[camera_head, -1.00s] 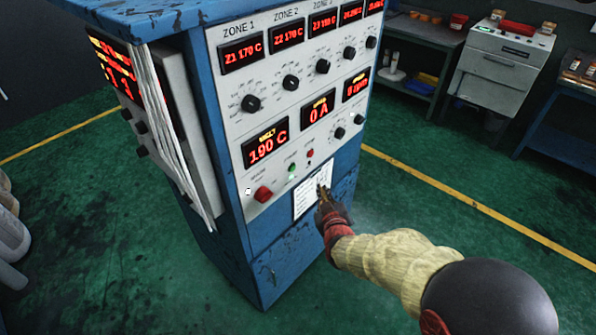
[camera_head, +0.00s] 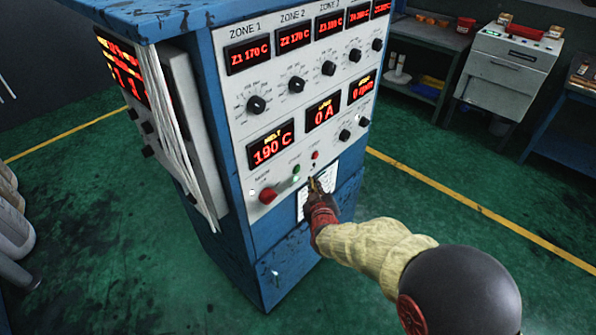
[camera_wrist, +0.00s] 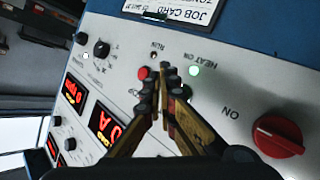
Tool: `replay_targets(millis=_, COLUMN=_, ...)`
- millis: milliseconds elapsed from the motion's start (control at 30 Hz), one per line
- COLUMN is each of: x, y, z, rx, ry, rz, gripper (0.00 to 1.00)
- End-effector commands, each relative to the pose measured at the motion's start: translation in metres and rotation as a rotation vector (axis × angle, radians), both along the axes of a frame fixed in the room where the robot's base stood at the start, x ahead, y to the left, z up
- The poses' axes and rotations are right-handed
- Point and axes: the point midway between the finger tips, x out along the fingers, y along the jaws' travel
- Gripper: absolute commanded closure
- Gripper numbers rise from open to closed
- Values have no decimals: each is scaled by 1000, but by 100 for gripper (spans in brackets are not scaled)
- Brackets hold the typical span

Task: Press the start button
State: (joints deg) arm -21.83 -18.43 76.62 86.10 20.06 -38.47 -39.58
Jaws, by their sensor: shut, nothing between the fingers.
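A green button (camera_head: 296,169), which appears to be the start button, sits low on the grey control panel (camera_head: 237,103). A red button (camera_head: 315,155) is up and to its right; it also shows in the wrist view (camera_wrist: 143,73). My gripper (camera_head: 314,183) is shut and empty in front of the panel's lower edge, right of and below the green button. In the wrist view my fingertips (camera_wrist: 160,78) lie beside the red button and the lit HEAT ON lamp (camera_wrist: 195,70). Contact cannot be told.
A large red knob (camera_head: 268,194) is left of the green button and also in the wrist view (camera_wrist: 278,136). A job card (camera_head: 303,207) is below the buttons. Displays read 0 A (camera_head: 323,113) and 190 C (camera_head: 271,148). Hanging cables (camera_head: 168,120) are at left.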

Motion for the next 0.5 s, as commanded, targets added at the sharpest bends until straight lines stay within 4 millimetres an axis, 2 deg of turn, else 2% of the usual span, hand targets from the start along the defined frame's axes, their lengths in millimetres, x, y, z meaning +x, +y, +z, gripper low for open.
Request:
replay_targets(millis=233, x=15, y=19, z=-1, rx=-1, ry=1, rz=0, gripper=100)
replay_targets(millis=500, x=19, y=25, z=0, rx=0, ry=1, rz=0, gripper=100)
